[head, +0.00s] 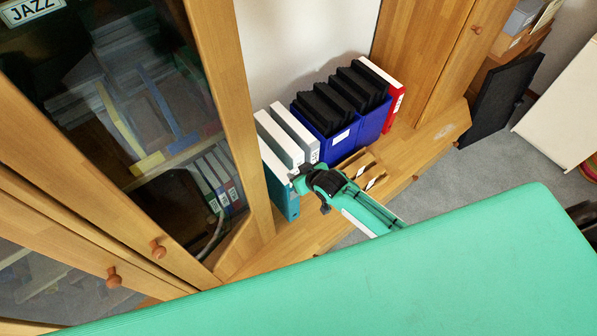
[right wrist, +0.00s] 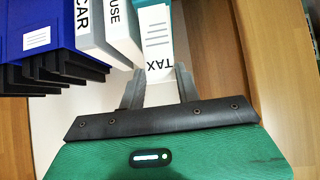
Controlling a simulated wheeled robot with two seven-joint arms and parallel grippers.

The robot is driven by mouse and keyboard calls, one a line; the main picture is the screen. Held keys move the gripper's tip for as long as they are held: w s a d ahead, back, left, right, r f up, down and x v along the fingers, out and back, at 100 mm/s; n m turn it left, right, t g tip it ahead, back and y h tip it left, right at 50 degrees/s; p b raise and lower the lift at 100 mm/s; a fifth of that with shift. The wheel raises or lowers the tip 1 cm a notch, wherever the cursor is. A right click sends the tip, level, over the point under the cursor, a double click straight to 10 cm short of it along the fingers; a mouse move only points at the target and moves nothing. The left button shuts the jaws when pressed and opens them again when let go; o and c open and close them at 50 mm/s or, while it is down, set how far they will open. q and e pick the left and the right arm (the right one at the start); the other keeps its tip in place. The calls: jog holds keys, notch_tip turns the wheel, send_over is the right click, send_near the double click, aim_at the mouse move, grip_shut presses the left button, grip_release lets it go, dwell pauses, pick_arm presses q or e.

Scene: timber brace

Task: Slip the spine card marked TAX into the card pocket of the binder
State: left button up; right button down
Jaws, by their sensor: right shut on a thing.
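The white spine card marked TAX (right wrist: 156,42) is in the right wrist view, with its TAX lettering close to my fingers. My right gripper (right wrist: 158,88) is shut on the card's near end, a finger at each side. The card lies along the spine of the teal binder (right wrist: 178,28); I cannot tell how far it is inside the pocket. In the head view the teal binder (head: 284,197) stands at the left end of the binder row, and my right gripper (head: 299,181) is at its spine. The card is too small to tell there. My left gripper is out of view.
Blue binders (head: 340,138) and a red binder (head: 397,100) stand farther along. A glass-doored cabinet (head: 130,130) is close on the left. Open wooden shelf (head: 310,225) lies in front.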

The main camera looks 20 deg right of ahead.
dwell(0.7)
jog(key=shift+f, duration=0.15)
notch_tip(320, 180, down, 8)
jog(key=b, duration=0.5)
jog(key=shift+f, duration=0.15)
dwell(1.4)
jog(key=shift+c, duration=2.2)
grip_release()
notch_tip(320, 180, up, 8)
jog(key=p, duration=0.7)
jog(key=shift+p, duration=0.3)
